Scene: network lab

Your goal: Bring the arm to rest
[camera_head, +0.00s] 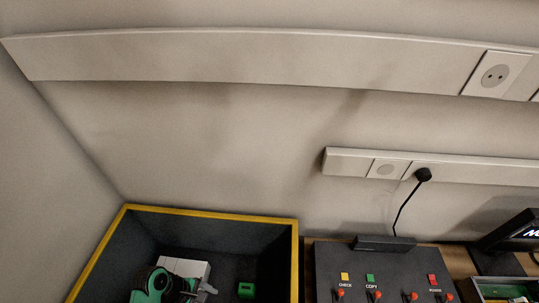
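Neither of my arms nor grippers shows in the head view. The task names only the arm, so no object of the task is in sight.
A dark bin (210,213) with a yellow rim stands at the lower left, holding green, black and white items. Right of it is a black panel (382,272) with coloured buttons and red-tipped switches. A black cable (404,208) runs up to the wall trunking (470,172). A dark display (512,236) stands far right.

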